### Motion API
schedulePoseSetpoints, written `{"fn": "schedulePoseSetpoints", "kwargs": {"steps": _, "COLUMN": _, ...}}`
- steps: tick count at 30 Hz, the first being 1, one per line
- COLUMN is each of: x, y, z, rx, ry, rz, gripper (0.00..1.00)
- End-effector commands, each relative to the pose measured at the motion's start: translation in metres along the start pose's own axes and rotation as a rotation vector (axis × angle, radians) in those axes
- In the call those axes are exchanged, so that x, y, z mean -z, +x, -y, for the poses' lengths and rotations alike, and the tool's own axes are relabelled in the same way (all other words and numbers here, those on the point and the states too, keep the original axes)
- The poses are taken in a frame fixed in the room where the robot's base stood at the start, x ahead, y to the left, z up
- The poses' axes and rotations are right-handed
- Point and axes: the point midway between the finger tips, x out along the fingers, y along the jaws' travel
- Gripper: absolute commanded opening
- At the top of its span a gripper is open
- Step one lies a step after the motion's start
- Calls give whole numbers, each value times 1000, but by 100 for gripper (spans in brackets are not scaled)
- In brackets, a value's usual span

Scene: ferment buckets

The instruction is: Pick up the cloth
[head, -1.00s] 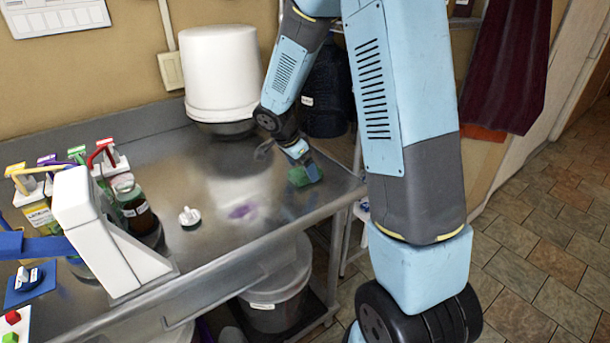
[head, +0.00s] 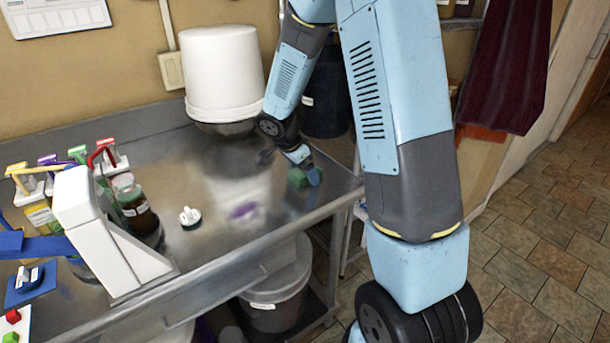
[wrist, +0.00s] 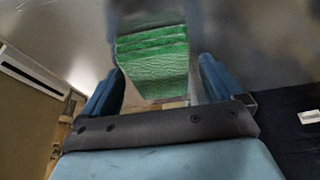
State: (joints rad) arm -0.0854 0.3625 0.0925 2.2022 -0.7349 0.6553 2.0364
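The cloth (wrist: 152,58) is a green, folded stack of layers. In the wrist view it lies ahead of my gripper (wrist: 158,85), between the lines of its two blue fingers. The fingers are apart, with a gap visible on each side of the cloth, so no grip on it shows. In the head view the cloth (head: 296,178) lies on the metal table (head: 190,270) near its right end. My gripper (head: 309,174) is low over the table right at the cloth and partly hides it.
A small white-topped dark piece (head: 189,217) sits mid-table. Bottles (head: 135,205) and a white stand (head: 105,235) are at the left. The table's right edge is close to my gripper.

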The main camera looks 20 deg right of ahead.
Motion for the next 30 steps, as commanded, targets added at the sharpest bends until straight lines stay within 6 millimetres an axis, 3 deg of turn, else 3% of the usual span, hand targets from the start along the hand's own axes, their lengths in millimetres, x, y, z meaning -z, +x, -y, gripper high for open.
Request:
{"fn": "schedulePoseSetpoints", "kwargs": {"steps": 17, "x": 0, "y": 0, "z": 0, "rx": -1, "ry": 0, "rz": 0, "gripper": 37}}
{"fn": "schedulePoseSetpoints", "kwargs": {"steps": 26, "x": 2, "y": -2, "z": 0, "rx": 0, "ry": 1, "rz": 0, "gripper": 37}}
{"fn": "schedulePoseSetpoints", "kwargs": {"steps": 30, "x": 8, "y": -18, "z": 1, "rx": 3, "ry": 2, "rz": -2, "gripper": 37}}
